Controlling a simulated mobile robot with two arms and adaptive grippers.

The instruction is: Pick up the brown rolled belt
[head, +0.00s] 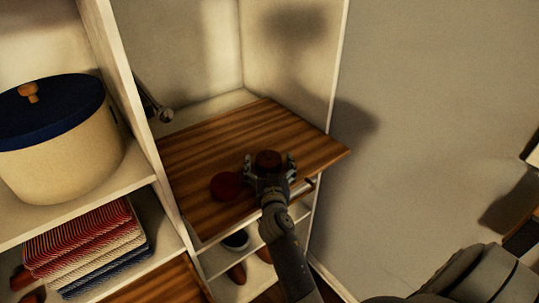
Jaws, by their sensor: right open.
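The brown rolled belt (267,158) is a small dark brown round coil on the wooden shelf board (215,147), near its front right part. My right gripper (270,163) comes in from below with its fingers open, one on each side of the coil. I cannot tell whether the fingers touch it. The gripper's palm hides the near side of the coil. A dark red rolled coil (226,185) lies on the same board, just left of the gripper and apart from it. My left gripper is not in view.
A cream round box (62,150) with a dark blue lid stands in the left compartment, above folded striped cloths (85,245). A white upright panel (135,120) divides the compartments. Shoes (237,272) sit below the board. The board's back half is clear.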

